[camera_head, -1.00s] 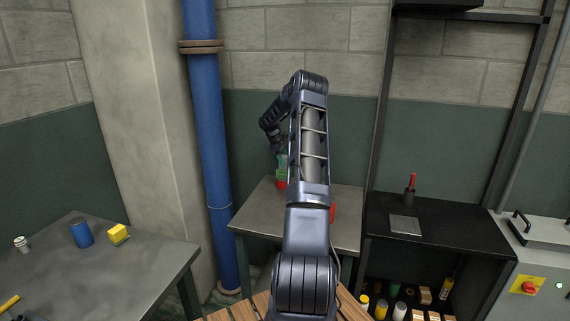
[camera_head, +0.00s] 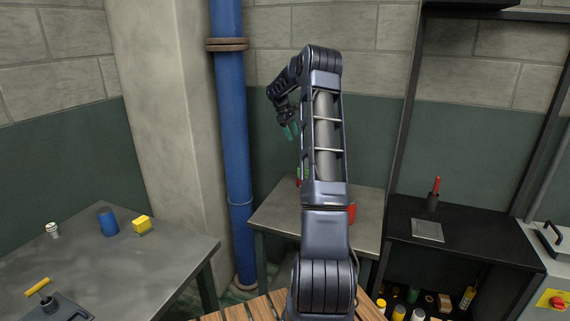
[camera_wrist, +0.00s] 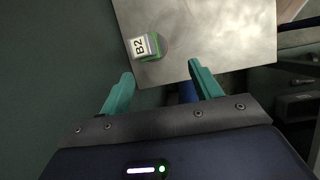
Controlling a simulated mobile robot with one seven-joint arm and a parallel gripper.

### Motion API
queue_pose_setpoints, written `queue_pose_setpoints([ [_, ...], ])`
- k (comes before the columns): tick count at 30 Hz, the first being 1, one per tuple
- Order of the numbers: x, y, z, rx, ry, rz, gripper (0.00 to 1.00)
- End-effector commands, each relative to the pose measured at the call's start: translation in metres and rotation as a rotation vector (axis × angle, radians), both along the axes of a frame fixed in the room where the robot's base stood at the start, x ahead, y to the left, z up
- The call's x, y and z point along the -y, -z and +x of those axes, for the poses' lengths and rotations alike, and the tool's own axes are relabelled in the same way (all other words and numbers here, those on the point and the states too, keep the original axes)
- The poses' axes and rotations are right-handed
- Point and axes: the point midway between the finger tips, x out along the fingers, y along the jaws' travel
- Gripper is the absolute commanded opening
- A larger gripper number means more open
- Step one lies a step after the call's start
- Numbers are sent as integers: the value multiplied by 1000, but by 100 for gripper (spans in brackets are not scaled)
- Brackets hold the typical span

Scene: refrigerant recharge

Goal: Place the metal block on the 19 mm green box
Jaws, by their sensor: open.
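My gripper (camera_head: 290,132) is raised above the back table in the head view. In the wrist view my gripper (camera_wrist: 160,75) has its teal fingers wide apart with nothing between them. Beyond the fingertips, a small block with a pale face marked "B2" (camera_wrist: 139,46) is on the table, with green (camera_wrist: 154,43) showing along its side. It looks like the metal block resting on the green box, but the boundary is too small to be sure. In the head view a small green-and-red patch (camera_head: 299,175) shows beside my arm, which hides most of that spot.
The back table (camera_head: 270,217) is partly hidden by my arm; a red object (camera_head: 352,212) shows at its right. The left table (camera_head: 160,265) holds a blue cylinder (camera_head: 107,221) and a yellow block (camera_head: 142,224). A blue pipe (camera_head: 231,130) stands left of the back table.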

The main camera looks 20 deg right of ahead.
Motion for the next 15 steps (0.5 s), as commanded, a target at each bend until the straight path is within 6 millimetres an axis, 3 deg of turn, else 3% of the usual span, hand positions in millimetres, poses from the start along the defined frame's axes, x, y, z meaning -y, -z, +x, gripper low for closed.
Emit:
queue_pose_setpoints([
  [1, -14, -16, -9, 21, 5, -9, 64],
  [6, -54, -54, -41, 84, 43, -25, 64],
  [15, -116, -109, -111, 201, 126, -32, 64],
])
